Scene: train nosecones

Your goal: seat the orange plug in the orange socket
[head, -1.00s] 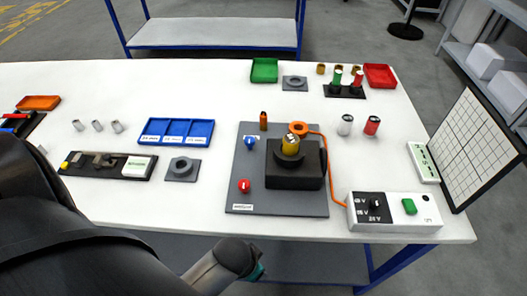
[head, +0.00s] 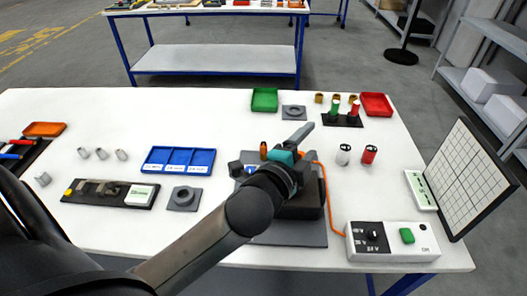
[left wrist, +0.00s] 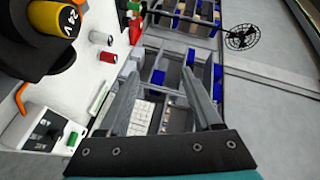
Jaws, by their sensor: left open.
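An orange cable (head: 324,195) runs from behind my left gripper down to the white control box (head: 392,242). It shows as a curved orange strand in the left wrist view (left wrist: 21,98). A small upright orange piece (head: 263,149) shows just above my gripper. I cannot tell plug from socket; the cable's ring-shaped far end is hidden. My left gripper (head: 300,137) is over the black fixture (head: 306,206) on the grey plate. In the left wrist view its fingers (left wrist: 160,80) are apart with nothing between them. My right gripper is not in view.
The yellow cylinder (left wrist: 60,18) sits in the fixture, close beside my left gripper in the wrist view. A white can (head: 343,155) and a red can (head: 369,155) stand to the right. A blue tray (head: 179,173) lies left. A gridded panel (head: 470,178) stands at the right edge.

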